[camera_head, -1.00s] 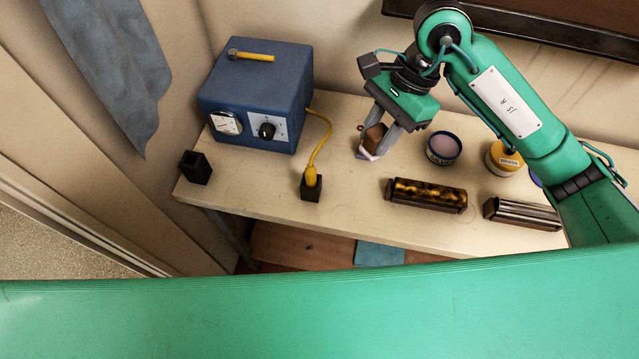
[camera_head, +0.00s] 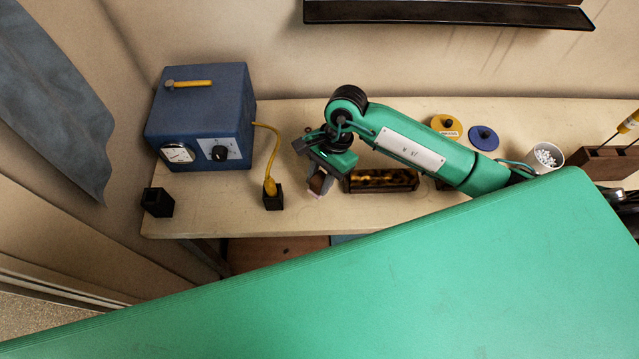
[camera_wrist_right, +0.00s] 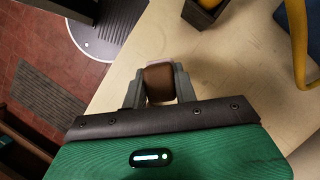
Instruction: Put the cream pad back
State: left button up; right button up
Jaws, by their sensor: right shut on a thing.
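My right gripper (camera_head: 317,188) is shut on a small brown block with a pale pinkish face, which looks like the cream pad (camera_head: 318,181). In the right wrist view the pad (camera_wrist_right: 159,82) sits between the two grey fingers, its pale edge away from the palm. The gripper points down over the front part of the bench, between a black square socket (camera_head: 272,198) and a tortoiseshell-patterned block (camera_head: 381,181). Whether the pad touches the bench is unclear. My left gripper is not in view.
A blue box (camera_head: 200,112) with a dial stands at the back left; its yellow cord ends in the black socket. An empty-looking black holder (camera_head: 158,202) stands at the front left. A yellow lid (camera_head: 448,124), a blue lid (camera_head: 484,138) and a white cup (camera_head: 546,157) are further right. My arm hides part of the bench.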

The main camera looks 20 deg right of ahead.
aim_at(320, 188)
notch_tip(320, 188, down, 4)
jog(key=shift+p, duration=0.6)
jog(key=shift+f, duration=0.1)
jog(key=shift+f, duration=0.15)
jog(key=o, duration=0.9)
jog(key=shift+o, duration=0.2)
